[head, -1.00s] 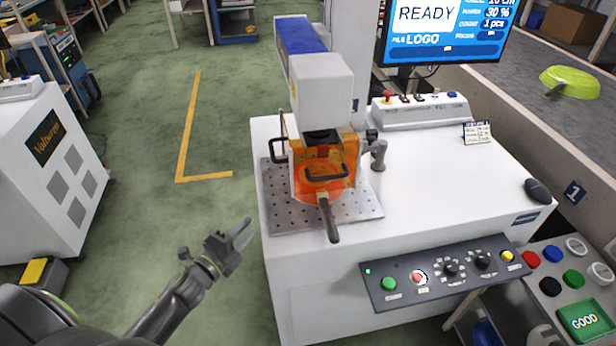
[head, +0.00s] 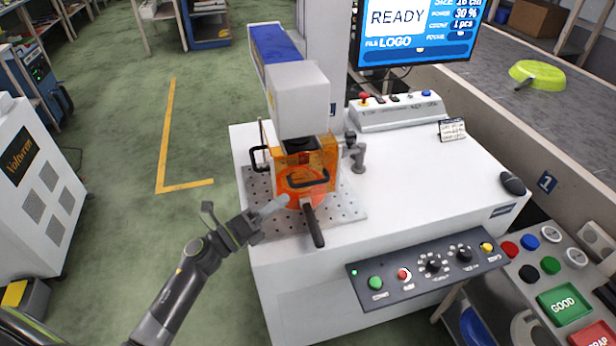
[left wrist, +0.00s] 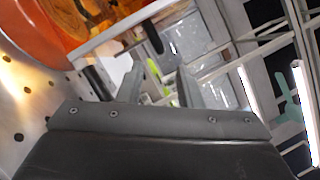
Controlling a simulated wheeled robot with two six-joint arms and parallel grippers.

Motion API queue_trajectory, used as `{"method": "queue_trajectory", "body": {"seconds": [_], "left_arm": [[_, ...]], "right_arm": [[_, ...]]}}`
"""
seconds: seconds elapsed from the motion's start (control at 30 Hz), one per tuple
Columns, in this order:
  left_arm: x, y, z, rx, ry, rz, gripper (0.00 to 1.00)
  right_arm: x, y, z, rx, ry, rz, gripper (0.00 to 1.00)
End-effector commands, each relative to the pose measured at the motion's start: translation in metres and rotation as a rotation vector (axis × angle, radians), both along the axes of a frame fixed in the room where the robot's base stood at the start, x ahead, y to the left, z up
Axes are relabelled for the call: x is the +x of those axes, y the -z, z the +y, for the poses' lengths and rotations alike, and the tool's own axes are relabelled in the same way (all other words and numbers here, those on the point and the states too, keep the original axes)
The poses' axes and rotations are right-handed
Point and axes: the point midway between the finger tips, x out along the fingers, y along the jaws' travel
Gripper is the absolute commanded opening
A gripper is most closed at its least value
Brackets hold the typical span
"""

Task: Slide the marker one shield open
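The marker's shield (head: 325,150) is an orange see-through box under the white marker head (head: 298,88). It is down around the pan, with a black handle (head: 309,182) on its front and another black handle (head: 257,160) at its left. The red-orange pan (head: 301,199) shows through and below it, its dark handle (head: 314,228) pointing toward me. My left gripper (head: 272,221) is open and empty at the plate's front left corner, left of the pan and apart from the shield. In the left wrist view its fingers (left wrist: 158,85) are apart, with the orange shield (left wrist: 62,14) at top left. My right gripper is out of view.
The perforated plate (head: 345,210) lies on the white machine table (head: 410,170). A button panel (head: 425,272) is on the table's front. A grey clamp-like post (head: 357,155) stands right of the shield. The screen (head: 415,30) reads READY.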

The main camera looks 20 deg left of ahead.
Motion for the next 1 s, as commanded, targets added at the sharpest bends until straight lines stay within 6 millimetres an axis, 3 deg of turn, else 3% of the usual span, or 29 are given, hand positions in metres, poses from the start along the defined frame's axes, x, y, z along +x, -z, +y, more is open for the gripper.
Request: {"method": "queue_trajectory", "body": {"seconds": [0.2, 0.4, 0.87, 1.0], "left_arm": [[0.038, -0.013, -0.028, -0.005, 0.0, -0.001, 0.32], [0.062, -0.017, -0.044, -0.001, -0.001, 0.0, 0.32], [0.071, -0.018, -0.051, -0.001, -0.001, 0.001, 0.32], [0.071, -0.018, -0.051, -0.001, -0.001, 0.001, 0.14]], "right_arm": [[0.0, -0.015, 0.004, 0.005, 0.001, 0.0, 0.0], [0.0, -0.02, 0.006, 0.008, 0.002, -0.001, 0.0], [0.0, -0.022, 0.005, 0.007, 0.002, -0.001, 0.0], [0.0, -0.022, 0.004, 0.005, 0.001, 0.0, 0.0]]}}
